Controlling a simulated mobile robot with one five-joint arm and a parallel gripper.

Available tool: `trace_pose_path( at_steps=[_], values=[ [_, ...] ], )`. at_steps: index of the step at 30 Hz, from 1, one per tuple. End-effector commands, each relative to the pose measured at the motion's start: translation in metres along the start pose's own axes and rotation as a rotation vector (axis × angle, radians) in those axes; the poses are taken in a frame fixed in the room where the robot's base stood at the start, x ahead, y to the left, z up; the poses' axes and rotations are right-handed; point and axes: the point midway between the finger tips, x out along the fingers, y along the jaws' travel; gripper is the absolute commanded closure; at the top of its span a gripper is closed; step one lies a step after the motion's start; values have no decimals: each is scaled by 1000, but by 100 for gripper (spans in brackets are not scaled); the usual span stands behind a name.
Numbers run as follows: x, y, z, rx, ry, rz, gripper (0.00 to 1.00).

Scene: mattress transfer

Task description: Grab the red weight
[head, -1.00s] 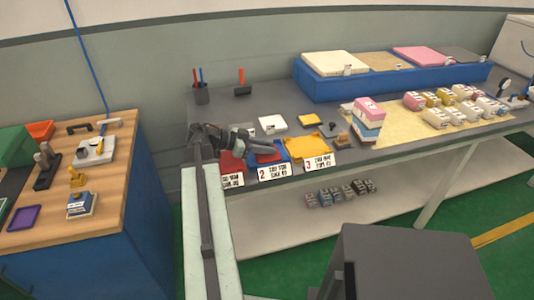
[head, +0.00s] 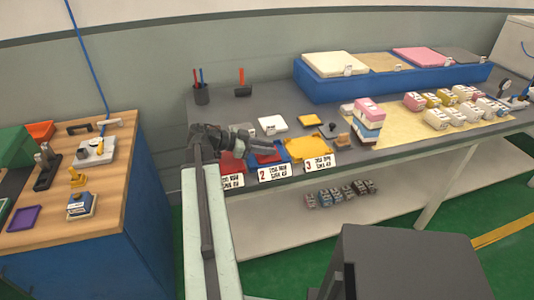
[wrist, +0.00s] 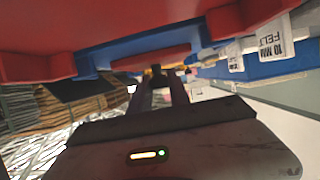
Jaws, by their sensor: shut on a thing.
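My gripper (head: 262,149) reaches in from the left, low over the row of coloured trays at the front of the grey bench. Its dark fingers (wrist: 162,86) are shut at the red weight (wrist: 152,58), a flat red block seen just beyond them in the wrist view. In the head view the red weight (head: 267,158) shows partly below my gripper, in the blue tray (head: 284,157) behind the label 2. The fingers hide part of the weight, and I cannot tell whether it is clear of the tray floor.
The red tray (head: 232,162) is left of the blue one, the yellow tray (head: 309,149) right. A pink, white and blue stack (head: 368,120) stands further right. A long blue rack (head: 400,83) is behind. The wooden-topped cabinet (head: 108,160) is at left.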

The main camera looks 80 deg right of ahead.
Motion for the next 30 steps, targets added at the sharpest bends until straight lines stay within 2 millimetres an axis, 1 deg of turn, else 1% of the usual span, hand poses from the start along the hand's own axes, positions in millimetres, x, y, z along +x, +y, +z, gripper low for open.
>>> trace_pose_path(
  at_steps=[5, 8, 11, 18, 22, 25, 30],
  values=[
    [-1, 0, -3, 0, 1, 0, 100],
    [-4, 0, -10, 0, 1, 0, 100],
    [-10, 0, -24, 0, 1, 0, 100],
    [-28, 0, -69, 0, 1, 0, 100],
    [-37, 0, -89, 0, 1, 0, 100],
    [-39, 0, -95, 0, 1, 0, 100],
    [-38, 0, -93, 0, 1, 0, 100]
  ],
)
